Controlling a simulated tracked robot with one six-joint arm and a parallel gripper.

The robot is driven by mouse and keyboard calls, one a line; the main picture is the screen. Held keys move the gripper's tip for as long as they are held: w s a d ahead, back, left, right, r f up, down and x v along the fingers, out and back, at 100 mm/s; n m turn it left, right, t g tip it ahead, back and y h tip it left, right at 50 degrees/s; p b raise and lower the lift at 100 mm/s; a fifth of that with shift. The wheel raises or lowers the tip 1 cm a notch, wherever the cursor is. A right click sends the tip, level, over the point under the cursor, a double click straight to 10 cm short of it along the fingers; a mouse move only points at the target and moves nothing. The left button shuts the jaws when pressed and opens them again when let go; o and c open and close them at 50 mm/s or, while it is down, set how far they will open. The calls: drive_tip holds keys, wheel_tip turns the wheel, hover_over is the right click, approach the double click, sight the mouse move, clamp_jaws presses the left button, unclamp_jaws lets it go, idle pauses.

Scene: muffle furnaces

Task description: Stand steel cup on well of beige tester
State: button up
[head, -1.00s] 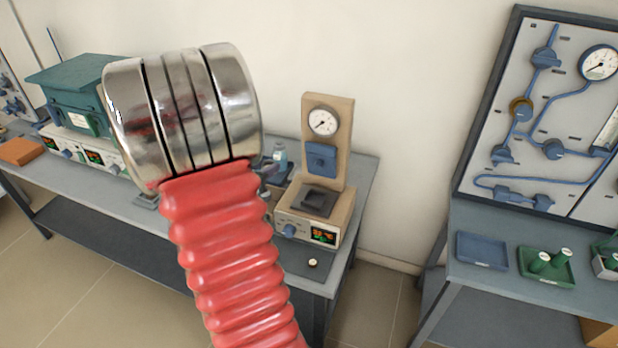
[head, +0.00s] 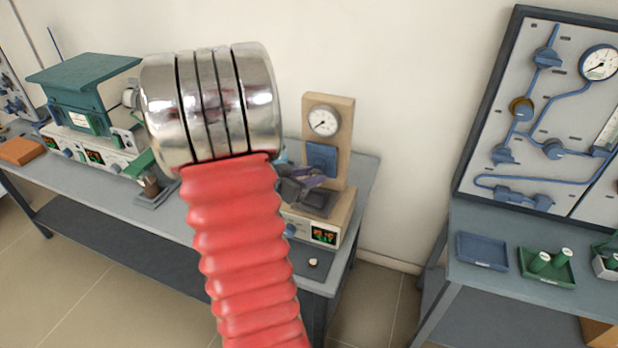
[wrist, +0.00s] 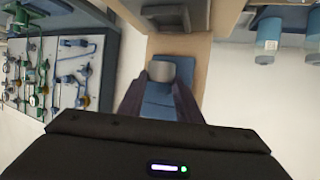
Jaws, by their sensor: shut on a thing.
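The beige tester (head: 343,140) stands on the bench in the head view, with a round gauge, a blue block (head: 321,158) on its column and a dark grey well (head: 318,205) on its base. My gripper (head: 312,182) is in front of the column, above the well area, partly hidden by my arm. In the wrist view, my gripper (wrist: 162,78) is shut on a grey rounded thing, seemingly the steel cup (wrist: 160,69), between its fingertips. The blue block (wrist: 158,103) shows behind it, and the well (wrist: 165,17) near the top edge. I cannot make out the cup in the head view.
A green furnace (head: 80,95) stands at the bench's left, with a brown pot (head: 150,185) on a dark plate nearby. A gauge panel (head: 550,110) and trays (head: 483,250) are on the right table. Blue-capped bottles (wrist: 268,35) stand beside the tester.

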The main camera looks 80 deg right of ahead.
drive_tip(key=shift+d, duration=0.15)
drive_tip(key=shift+f, duration=3.5)
clamp_jaws()
drive_tip(key=o, duration=1.2)
unclamp_jaws()
drive_tip(key=shift+o, duration=0.2)
drive_tip(key=v, duration=1.4)
drive_tip(key=shift+f, duration=0.15)
